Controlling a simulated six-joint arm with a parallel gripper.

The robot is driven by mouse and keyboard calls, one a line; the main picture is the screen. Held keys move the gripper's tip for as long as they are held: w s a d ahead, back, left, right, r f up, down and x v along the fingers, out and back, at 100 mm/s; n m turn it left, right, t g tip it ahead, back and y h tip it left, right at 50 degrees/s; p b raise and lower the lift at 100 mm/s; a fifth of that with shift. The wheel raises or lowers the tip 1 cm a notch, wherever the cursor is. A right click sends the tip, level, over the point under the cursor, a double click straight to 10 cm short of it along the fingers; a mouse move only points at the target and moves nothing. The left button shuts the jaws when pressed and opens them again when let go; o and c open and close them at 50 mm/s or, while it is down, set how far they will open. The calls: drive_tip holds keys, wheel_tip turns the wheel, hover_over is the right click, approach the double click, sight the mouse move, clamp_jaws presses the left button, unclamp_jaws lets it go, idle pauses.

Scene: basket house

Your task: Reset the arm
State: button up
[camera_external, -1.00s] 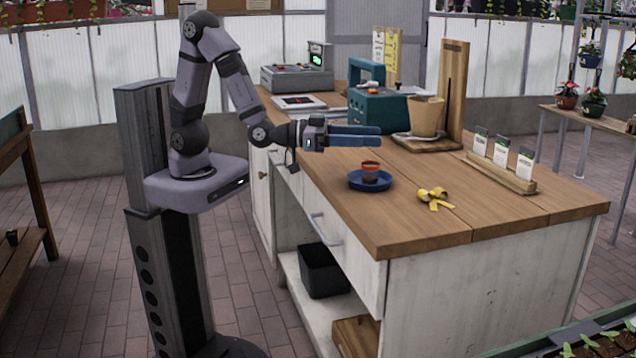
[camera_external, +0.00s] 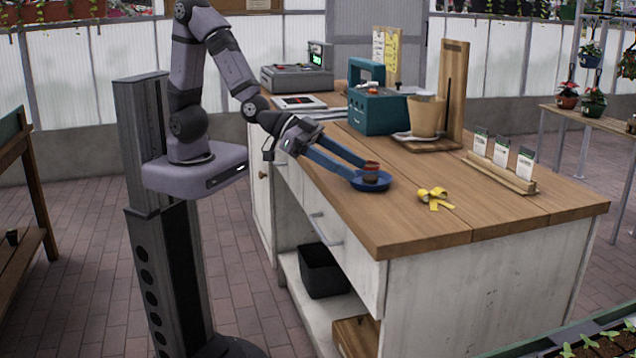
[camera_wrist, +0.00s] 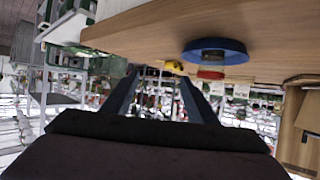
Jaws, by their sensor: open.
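My gripper (camera_external: 357,171) points down and to the right over the counter's left edge, its two long blue fingers apart with nothing seen between them. Its fingertips appear close to a small brown pot with a red rim (camera_external: 371,172) in a blue saucer (camera_external: 374,184); I cannot tell whether they touch. In the wrist view, which looks upside down, my gripper (camera_wrist: 160,75) shows two separated dark fingers. There the blue saucer (camera_wrist: 215,47) and the red-rimmed pot (camera_wrist: 211,74) lie to the right of the fingertips, not between them.
Behind stand a teal box (camera_external: 378,112), a tan pot (camera_external: 426,115), an upright board (camera_external: 453,85) and a card holder (camera_external: 500,173). The counter's front right is clear.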

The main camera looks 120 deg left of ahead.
drive_tip(key=s+d+f+m+g+h+p, duration=0.1)
drive_tip(key=s+d+f+g+p, duration=0.15)
drive_tip(key=s, duration=0.25)
drive_tip(key=s+d+f+m+g+h+p, duration=0.1)
drive_tip(key=s+g, duration=0.3)
drive_tip(key=s, duration=0.1)
drive_tip(key=s+a+g+p, duration=0.2)
drive_tip(key=s+g, duration=0.4)
drive_tip(key=s, duration=0.8)
drive_tip(key=shift+s+a+f+n, duration=0.35)
drive_tip(key=shift+a+f+n, duration=0.05)
drive_tip(key=shift+a, duration=0.05)
drive_tip(key=shift+g, duration=0.25)
